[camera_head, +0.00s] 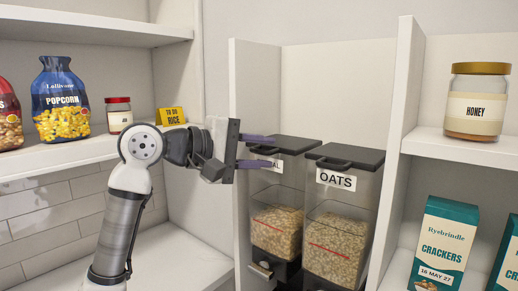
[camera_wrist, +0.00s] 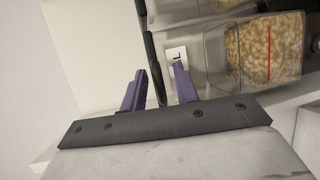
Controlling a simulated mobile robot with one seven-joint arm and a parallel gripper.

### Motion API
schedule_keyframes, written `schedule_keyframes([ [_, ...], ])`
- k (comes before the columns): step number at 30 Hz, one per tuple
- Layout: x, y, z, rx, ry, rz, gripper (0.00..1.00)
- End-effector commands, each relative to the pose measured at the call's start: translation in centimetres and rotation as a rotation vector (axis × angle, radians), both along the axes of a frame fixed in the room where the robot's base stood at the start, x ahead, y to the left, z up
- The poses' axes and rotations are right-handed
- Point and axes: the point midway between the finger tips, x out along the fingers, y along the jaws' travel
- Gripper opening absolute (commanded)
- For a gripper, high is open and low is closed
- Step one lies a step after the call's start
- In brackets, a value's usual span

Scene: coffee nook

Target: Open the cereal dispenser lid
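The cereal dispenser (camera_head: 276,222) is a clear bin of flakes or grains with a black lid (camera_head: 290,143). Its white label (camera_head: 275,166) is partly hidden by my gripper; only its last letters show. The lid looks shut. My gripper (camera_head: 274,151) has two purple fingers spread apart at the lid's front left, one near lid height and one lower by the label. In the wrist view, the lid's dark edge (camera_wrist: 151,55) runs down between the fingers of my gripper (camera_wrist: 159,80). I cannot tell whether either finger touches it.
A second dispenser labelled OATS (camera_head: 337,222) stands close on the right, its black lid (camera_head: 345,157) shut. White panels (camera_head: 257,100) flank the pair. Shelves hold popcorn (camera_head: 60,101), a small jar (camera_head: 118,115), honey (camera_head: 476,102) and crackers (camera_head: 441,245). Space above the lids is clear.

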Motion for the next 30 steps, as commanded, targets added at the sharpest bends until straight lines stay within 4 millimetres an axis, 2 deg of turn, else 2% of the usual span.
schedule_keyframes([
  [4,0.0,0.0,0.0,0.0,0.0,0.0,0.3],
  [11,0.0,0.0,-0.1,0.002,0.003,-0.001,0.0],
  [20,-0.1,0.0,-0.3,0.005,0.006,-0.003,0.0],
  [30,-1.1,0.0,0.1,0.004,0.007,-0.003,0.0],
])
